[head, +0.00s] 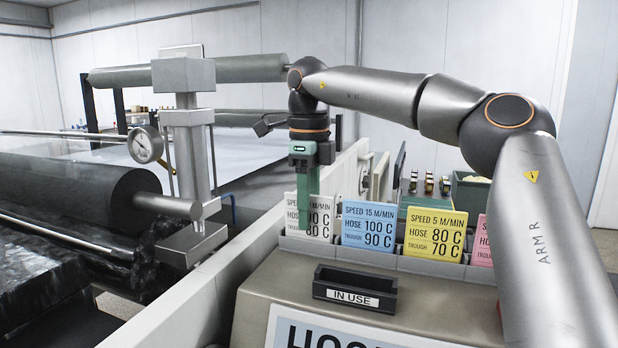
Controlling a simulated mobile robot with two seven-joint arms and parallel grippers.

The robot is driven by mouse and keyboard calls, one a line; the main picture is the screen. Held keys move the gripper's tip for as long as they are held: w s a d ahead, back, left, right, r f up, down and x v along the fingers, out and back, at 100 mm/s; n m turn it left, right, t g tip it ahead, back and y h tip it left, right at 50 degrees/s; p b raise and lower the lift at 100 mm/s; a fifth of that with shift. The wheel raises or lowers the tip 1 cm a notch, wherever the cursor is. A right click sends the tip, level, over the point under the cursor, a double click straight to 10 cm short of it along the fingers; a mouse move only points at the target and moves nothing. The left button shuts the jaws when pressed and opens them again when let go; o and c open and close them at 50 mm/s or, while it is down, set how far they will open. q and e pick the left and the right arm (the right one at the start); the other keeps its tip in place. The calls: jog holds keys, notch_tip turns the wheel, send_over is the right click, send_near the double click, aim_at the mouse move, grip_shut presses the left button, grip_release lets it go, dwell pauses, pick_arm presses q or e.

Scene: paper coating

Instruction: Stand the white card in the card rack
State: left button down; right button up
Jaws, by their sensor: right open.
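The white card (319,218) stands upright in the leftmost place of the grey card rack (380,257). Its lower edge is hidden behind the rack's front wall. My right gripper (304,215) points straight down at the white card, with a green finger in front of the card covering part of its print. The gripper is open. From this angle I cannot tell whether a finger touches the card. My left gripper is not in view.
A blue card (368,224), a yellow card (434,233) and a pink card (483,243) stand beside it in the rack. An empty black holder marked IN USE (354,297) lies in front. A post with a dial gauge (146,145) and a dark roller (80,208) are at left.

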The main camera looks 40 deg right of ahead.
notch_tip(320, 180, up, 9)
jog(key=p, duration=0.4)
jog(key=shift+a, duration=0.1)
jog(key=shift+b, duration=0.3)
jog(key=shift+s+r, duration=0.1)
jog(key=shift+r, duration=0.75)
